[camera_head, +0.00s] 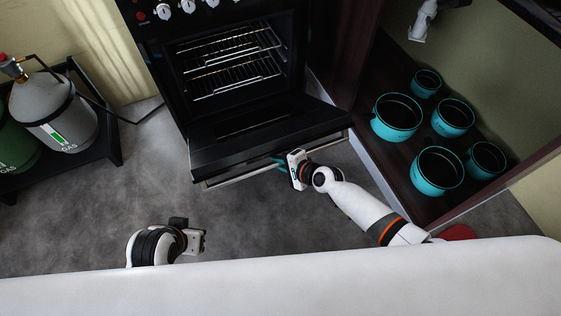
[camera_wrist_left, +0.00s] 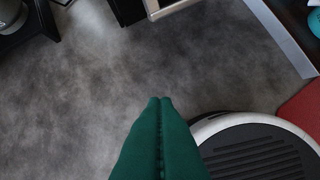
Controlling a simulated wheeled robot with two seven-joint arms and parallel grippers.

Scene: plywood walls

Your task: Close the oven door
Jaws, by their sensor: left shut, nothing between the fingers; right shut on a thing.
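The black oven (camera_head: 225,65) stands at the top middle of the head view, with wire racks inside. Its door (camera_head: 262,130) is folded down, open towards me, with a metal handle bar (camera_head: 235,176) along its front edge. My right gripper (camera_head: 281,160) is at the middle of that front edge, shut on the handle; its fingertips are partly hidden by the hand. My left gripper (camera_head: 204,241) is low and away from the door, over the floor. In the left wrist view its green fingers (camera_wrist_left: 162,105) are shut together and empty. A door corner (camera_wrist_left: 165,8) shows at the top there.
Gas cylinders (camera_head: 58,115) stand on a black rack at the left. Several teal pots (camera_head: 437,170) sit in an open dark cabinet (camera_head: 385,168) to the right of the door. The grey floor (camera_head: 120,200) is clear between the rack and the door.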

